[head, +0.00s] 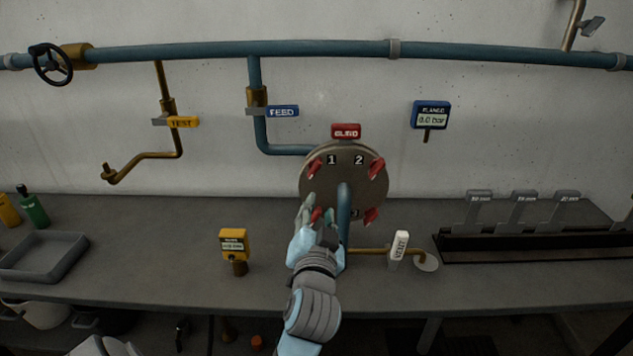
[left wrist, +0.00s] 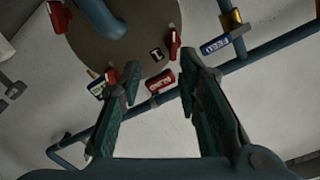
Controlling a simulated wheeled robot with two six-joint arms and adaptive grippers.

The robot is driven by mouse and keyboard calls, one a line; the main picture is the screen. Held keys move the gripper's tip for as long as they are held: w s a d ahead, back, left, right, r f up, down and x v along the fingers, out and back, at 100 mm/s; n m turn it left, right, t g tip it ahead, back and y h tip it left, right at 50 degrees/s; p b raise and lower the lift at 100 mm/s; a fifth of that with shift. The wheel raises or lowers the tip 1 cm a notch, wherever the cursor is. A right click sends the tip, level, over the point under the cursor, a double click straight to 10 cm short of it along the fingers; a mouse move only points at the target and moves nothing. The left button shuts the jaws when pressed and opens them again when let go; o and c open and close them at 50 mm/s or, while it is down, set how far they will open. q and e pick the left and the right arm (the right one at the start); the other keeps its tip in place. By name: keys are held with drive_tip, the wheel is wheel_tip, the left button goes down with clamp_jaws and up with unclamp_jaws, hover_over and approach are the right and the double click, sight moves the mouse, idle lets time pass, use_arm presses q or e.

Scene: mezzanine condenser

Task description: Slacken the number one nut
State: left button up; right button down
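A round grey-brown flange (head: 345,192) with red nuts at its edge stands at the end of a blue pipe. The number one nut (head: 314,167) is the upper left red one, beside the "1" plate (head: 331,160). In the left wrist view it shows (left wrist: 174,42) beside the "1" plate, beyond the fingertips. My left gripper (head: 318,215) is in front of the flange's lower left, below that nut. It is open; in the left wrist view (left wrist: 160,75) nothing is held between its fingers. The lower left red nut is partly hidden by it. My right gripper is not in view.
A red tag (head: 345,131) tops the flange. The FEED valve (head: 282,111) and TEST valve (head: 180,121) are on the left; the VENT valve (head: 399,246) is lower right. A yellow gauge (head: 234,243) stands on the bench. A wrench rack (head: 523,246) is at the right.

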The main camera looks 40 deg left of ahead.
sight(315, 170)
use_arm(q)
drive_tip(key=x, duration=0.4)
drive_tip(key=r+x, duration=0.1)
drive_tip(key=x, duration=0.4)
drive_tip(key=a+r+x, duration=0.1)
drive_tip(key=x, duration=0.4)
drive_tip(key=shift+s+r, duration=0.2)
drive_tip(key=shift+s, duration=0.1)
clamp_jaws()
